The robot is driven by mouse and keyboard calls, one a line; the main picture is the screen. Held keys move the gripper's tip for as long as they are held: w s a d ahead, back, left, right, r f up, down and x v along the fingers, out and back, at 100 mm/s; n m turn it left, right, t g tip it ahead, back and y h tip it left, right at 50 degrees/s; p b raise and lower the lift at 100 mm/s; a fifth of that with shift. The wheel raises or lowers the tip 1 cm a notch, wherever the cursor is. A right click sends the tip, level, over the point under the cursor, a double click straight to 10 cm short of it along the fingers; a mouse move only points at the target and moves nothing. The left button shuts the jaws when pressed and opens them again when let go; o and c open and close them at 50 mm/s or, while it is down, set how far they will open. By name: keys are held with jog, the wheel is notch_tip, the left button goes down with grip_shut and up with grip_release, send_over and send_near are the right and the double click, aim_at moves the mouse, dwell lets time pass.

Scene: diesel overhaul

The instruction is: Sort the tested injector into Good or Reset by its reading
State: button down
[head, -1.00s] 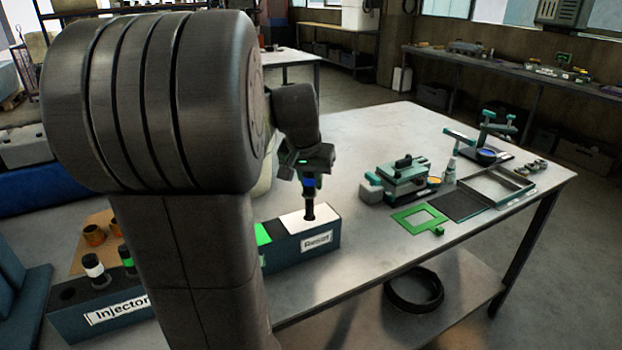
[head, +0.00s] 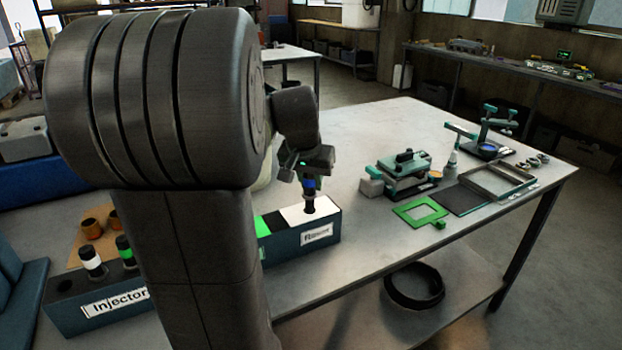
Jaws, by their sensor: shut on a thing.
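My gripper (head: 309,172) is shut on a dark injector with a blue band (head: 309,190). It holds the injector upright over the white-topped Reset block (head: 328,214). The injector's lower end meets the white top and appears to be in its hole; how deep, I cannot tell. To the left, a green-topped section (head: 262,227) of the same holder is partly hidden by my arm, and its label is not visible. The Injector rack (head: 70,312) at lower left holds an injector with a white band (head: 92,262) and one with a green band (head: 125,250).
A green vise-like fixture (head: 405,172), a green frame (head: 418,212) and a metal tray (head: 498,182) stand on the bench to the right. The bench (head: 360,262) is clear between them and the Reset block. A black ring (head: 415,290) lies on the lower shelf.

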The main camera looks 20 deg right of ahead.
aim_at(311, 193)
jog(key=shift+f+b, duration=0.3)
jog(key=shift+f, duration=0.35)
dwell(0.4)
jog(key=shift+f+b, duration=0.85)
jog(key=shift+f, duration=0.35)
jog(key=c, duration=0.8)
grip_release()
jog(key=shift+o, duration=0.2)
jog(key=shift+r+p, duration=3)
jog(key=shift+r, duration=0.55)
